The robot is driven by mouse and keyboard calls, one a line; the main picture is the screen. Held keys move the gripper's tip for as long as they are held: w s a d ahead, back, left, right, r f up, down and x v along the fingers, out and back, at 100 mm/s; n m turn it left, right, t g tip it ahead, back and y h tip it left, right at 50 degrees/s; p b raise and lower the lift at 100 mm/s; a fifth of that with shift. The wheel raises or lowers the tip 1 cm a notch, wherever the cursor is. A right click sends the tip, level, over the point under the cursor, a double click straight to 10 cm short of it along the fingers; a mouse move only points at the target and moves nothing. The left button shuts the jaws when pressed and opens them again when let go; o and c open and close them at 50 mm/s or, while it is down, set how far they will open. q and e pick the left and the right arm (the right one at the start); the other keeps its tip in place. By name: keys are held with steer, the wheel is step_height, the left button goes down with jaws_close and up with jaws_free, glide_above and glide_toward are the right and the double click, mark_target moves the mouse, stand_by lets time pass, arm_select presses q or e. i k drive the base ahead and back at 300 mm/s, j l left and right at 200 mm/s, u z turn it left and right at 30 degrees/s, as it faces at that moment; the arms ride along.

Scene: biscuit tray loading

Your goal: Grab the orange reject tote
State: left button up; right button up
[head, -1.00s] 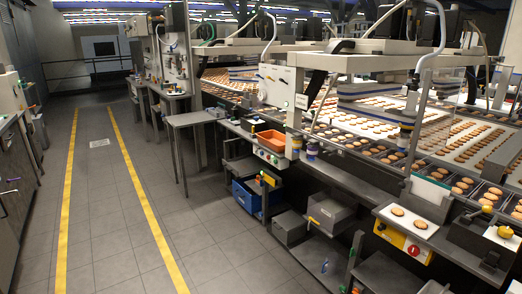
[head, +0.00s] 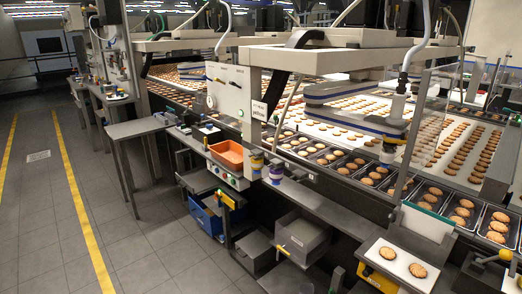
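The orange reject tote (head: 227,153) is a shallow open-topped bin. It sits on the ledge at the front of the biscuit line, left of the middle of the head view, below a white control panel (head: 228,90). No biscuits can be made out inside it. Neither of my grippers shows in the head view, and nothing is holding the tote.
A small grey table (head: 135,130) stands left of the tote. A blue crate (head: 207,215) and grey bins (head: 301,240) sit on the low shelf beneath. Clear floor (head: 150,245) with yellow lines lies to the left. Biscuit trays (head: 463,207) line the right.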

mark_target(230, 152)
steer(key=i+l+u, duration=0.2)
steer(key=i, duration=0.3)
steer(key=i+l+u, duration=0.2)
steer(key=i+l, duration=0.2)
steer(key=i+j+z, duration=0.15)
steer(key=i+j, duration=0.3)
steer(key=i+j+z, duration=0.15)
steer(key=i+j, duration=0.3)
steer(key=i+j+z, duration=0.15)
steer(key=i+j, duration=0.2)
steer(key=j, duration=0.3)
